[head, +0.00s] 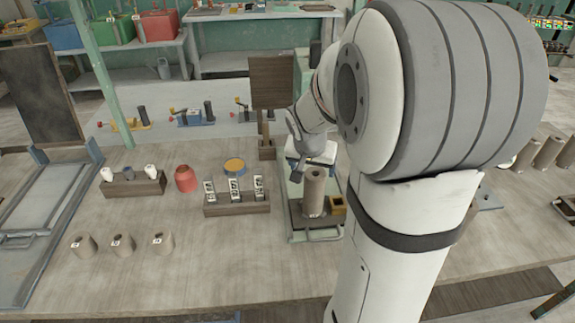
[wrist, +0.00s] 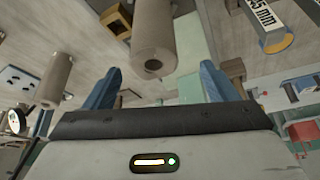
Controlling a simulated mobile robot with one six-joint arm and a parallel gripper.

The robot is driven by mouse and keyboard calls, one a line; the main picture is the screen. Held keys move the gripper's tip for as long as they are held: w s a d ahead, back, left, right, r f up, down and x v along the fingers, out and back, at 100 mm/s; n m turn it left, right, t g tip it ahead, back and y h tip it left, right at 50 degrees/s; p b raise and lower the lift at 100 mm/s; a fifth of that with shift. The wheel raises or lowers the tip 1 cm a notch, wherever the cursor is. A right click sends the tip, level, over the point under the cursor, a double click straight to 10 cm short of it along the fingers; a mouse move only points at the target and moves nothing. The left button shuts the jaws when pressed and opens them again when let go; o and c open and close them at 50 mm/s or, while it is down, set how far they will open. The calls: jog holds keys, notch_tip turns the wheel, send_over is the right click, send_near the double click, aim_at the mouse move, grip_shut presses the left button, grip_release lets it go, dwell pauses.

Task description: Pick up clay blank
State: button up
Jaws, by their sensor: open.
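A tall brown-grey cylinder (head: 314,187), which looks like a clay blank, stands upright on a small stand below my gripper (head: 314,158). In the wrist view the cylinder (wrist: 155,40) shows ahead of the gap between my blue fingers (wrist: 160,72). The fingers are apart and nothing is seen gripped. A round dark hole shows in the cylinder's near end. Similar cylinders (head: 548,152) stand at the right of the bench, partly hidden by my arm. Three shorter labelled clay pieces (head: 122,245) stand at the front left.
A wooden rack with numbered gauges (head: 237,210) stands left of the stand. A dark upright board (head: 272,82) rises behind my gripper. The bench front centre is clear.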

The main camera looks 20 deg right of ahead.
aim_at(314, 193)
jog(key=x, duration=0.8)
jog(key=shift+s+d, duration=0.1)
jog(key=shift+s, duration=0.2)
jog(key=c, duration=1.5)
